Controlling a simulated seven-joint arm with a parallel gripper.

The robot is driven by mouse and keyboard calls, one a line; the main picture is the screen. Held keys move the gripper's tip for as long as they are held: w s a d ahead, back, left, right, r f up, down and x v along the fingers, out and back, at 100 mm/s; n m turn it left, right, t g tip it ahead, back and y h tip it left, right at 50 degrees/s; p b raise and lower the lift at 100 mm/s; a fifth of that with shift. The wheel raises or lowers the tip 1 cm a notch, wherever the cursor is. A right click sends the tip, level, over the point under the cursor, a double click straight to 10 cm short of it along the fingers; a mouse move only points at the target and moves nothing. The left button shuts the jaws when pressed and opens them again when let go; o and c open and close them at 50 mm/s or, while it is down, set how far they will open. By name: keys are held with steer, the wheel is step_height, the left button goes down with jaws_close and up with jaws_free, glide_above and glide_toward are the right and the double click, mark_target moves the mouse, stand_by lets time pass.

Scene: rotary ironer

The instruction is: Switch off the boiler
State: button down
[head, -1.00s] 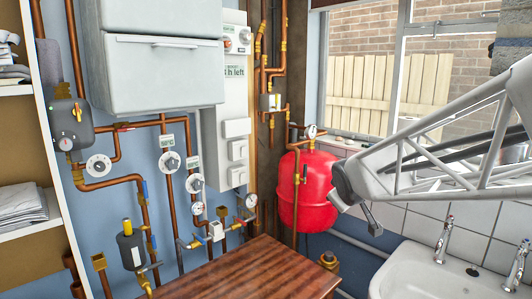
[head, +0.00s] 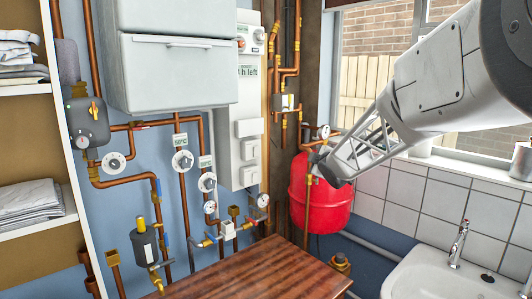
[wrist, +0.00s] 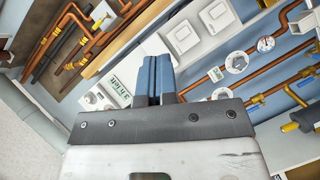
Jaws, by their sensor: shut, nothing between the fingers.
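The boiler (head: 165,65) appears to be the pale grey cabinet on the blue wall at upper left. In the wrist view the display (wrist: 117,82), knobs (wrist: 95,98) and plates (wrist: 180,39) lie beyond my gripper. My gripper (head: 320,160) is in front of the red tank, right of the panel and apart from it. Its blue fingers (wrist: 153,78) are together and empty.
A red tank (head: 322,205) stands in the corner under the window. Copper pipes with dials (head: 182,161) and valves run below the boiler. A wooden tabletop (head: 255,270) is in front, a white sink (head: 440,275) at right, shelves with folded cloths (head: 30,200) at left.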

steer(key=w+a+f+n+y, duration=0.2)
steer(key=w+a+n+y, duration=0.2)
steer(key=w, duration=0.3)
steer(key=w+a+f+n+g+y, duration=0.1)
steer(key=w+a+f+n+y, duration=0.2)
steer(key=w+a+n+y, duration=0.2)
steer(key=shift+w+a+f+n+y, duration=0.3)
steer(key=shift+w+a+f+n, duration=0.05)
steer(key=shift+w+a+n, duration=0.75)
steer(key=shift+s, duration=0.1)
steer(key=shift+a, duration=0.15)
glide_toward(257, 149)
steer(key=x, duration=0.4)
steer(key=shift+a, duration=0.25)
steer(key=shift+x, duration=1.55)
